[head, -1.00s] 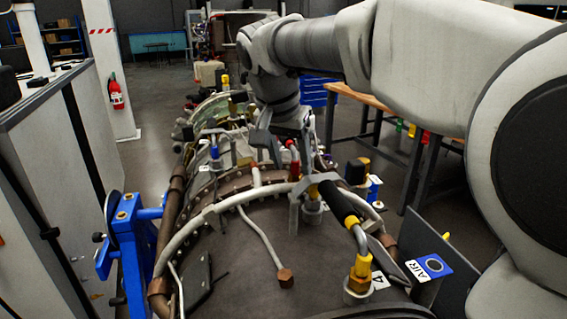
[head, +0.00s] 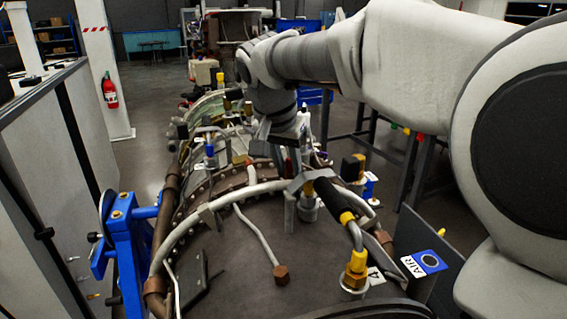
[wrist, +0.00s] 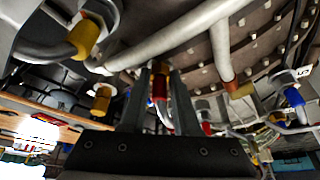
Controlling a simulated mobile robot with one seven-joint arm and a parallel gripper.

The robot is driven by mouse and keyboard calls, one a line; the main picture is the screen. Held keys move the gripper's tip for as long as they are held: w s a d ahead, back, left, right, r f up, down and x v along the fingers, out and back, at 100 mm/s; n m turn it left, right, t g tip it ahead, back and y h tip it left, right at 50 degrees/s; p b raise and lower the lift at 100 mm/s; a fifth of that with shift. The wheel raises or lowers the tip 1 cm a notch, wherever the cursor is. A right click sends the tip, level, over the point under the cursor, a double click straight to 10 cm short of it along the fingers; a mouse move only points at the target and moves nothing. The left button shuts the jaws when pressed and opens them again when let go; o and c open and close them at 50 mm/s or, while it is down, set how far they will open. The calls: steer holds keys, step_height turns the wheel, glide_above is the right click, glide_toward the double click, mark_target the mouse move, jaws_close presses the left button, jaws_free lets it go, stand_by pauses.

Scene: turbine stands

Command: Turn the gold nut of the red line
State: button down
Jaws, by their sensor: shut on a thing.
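The red line's fitting shows in the wrist view as a short red sleeve (wrist: 159,89) between the two fingers. The gold nut (wrist: 160,68) sits at the end of the red sleeve, at the fingertips, and looks dark and brownish in shade. My gripper (wrist: 160,74) is shut on this nut, one finger on each side. In the head view my gripper (head: 286,140) points down over the middle of the turbine casing (head: 235,255). There it hides most of the red line and the nut.
A black-sleeved line with a yellow nut (head: 356,268) stands close in front at the right. A blue-marked line (head: 210,150) stands to the left of my gripper. Curved pipes (head: 190,232) cross the casing. A blue stand (head: 125,235) is at left, a workbench (head: 375,130) behind at right.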

steer(key=shift+n, duration=0.4)
steer(key=n, duration=0.1)
steer(key=n+y, duration=0.1)
steer(key=n, duration=0.1)
steer(key=n+y, duration=0.1)
steer(key=shift+d+r+n+t, duration=0.1)
steer(key=shift+d+n+t, duration=0.15)
steer(key=shift+n+t, duration=0.05)
steer(key=n+y, duration=0.1)
steer(key=n, duration=0.1)
steer(key=n+y+p, duration=0.1)
steer(key=n, duration=0.2)
steer(key=shift+d+n, duration=0.2)
steer(key=shift+n, duration=0.1)
steer(key=n+g+y, duration=0.1)
steer(key=n, duration=0.1)
steer(key=n+g+y+p, duration=0.1)
steer(key=n, duration=0.2)
steer(key=shift+w+d, duration=0.2)
steer(key=n+g, duration=0.1)
steer(key=n, duration=0.2)
steer(key=n+g+p, duration=0.1)
steer(key=n, duration=0.2)
steer(key=shift+w+y, duration=0.2)
steer(key=shift+y, duration=0.2)
steer(key=shift+n, duration=0.3)
steer(key=c, duration=0.6)
jaws_free()
steer(key=shift+c, duration=0.2)
